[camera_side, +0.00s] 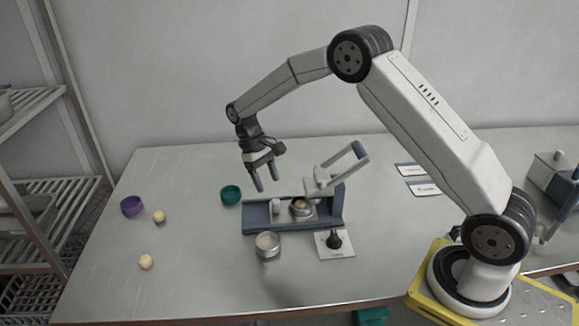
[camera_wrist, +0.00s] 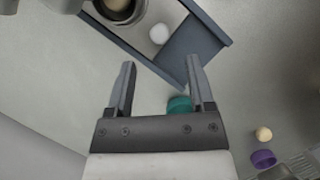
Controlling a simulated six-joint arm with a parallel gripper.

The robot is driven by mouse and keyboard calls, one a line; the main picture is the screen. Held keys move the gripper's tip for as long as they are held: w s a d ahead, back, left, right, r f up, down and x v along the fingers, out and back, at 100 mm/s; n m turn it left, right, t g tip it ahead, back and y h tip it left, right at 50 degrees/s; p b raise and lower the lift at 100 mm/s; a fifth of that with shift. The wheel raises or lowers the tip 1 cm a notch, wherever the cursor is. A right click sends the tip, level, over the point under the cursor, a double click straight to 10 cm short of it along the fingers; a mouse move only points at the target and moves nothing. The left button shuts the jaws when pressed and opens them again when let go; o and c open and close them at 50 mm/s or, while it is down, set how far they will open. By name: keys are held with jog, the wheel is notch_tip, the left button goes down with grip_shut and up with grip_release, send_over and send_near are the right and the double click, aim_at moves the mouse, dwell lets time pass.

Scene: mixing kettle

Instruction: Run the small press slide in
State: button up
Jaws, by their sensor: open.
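The small press (camera_side: 322,184) stands mid-table on a blue-grey base (camera_side: 257,223), its lever (camera_side: 345,160) raised. Its slide carries a round metal cup (camera_side: 301,208) with a pale ball in it. The cup is close to the press head; I cannot tell whether it is fully under it. A white knob (camera_side: 276,206) stands left of the cup. In the wrist view the knob (camera_wrist: 159,34) lies beyond my fingertips, and the cup (camera_wrist: 120,6) is cut by the top edge. My gripper (camera_side: 267,185) is open and empty, above and behind the base's left part; its fingers also show there (camera_wrist: 161,64).
A green cup (camera_side: 230,195) stands behind left of the base. A purple cup (camera_side: 132,206) and two pale balls (camera_side: 159,217) (camera_side: 146,262) lie left. A metal container (camera_side: 268,246) and a dark-handled stamp (camera_side: 334,240) on a white card stand in front.

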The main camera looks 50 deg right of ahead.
aim_at(275, 200)
jog(key=shift+x, duration=3.75)
grip_shut()
jog(key=shift+r, duration=0.1)
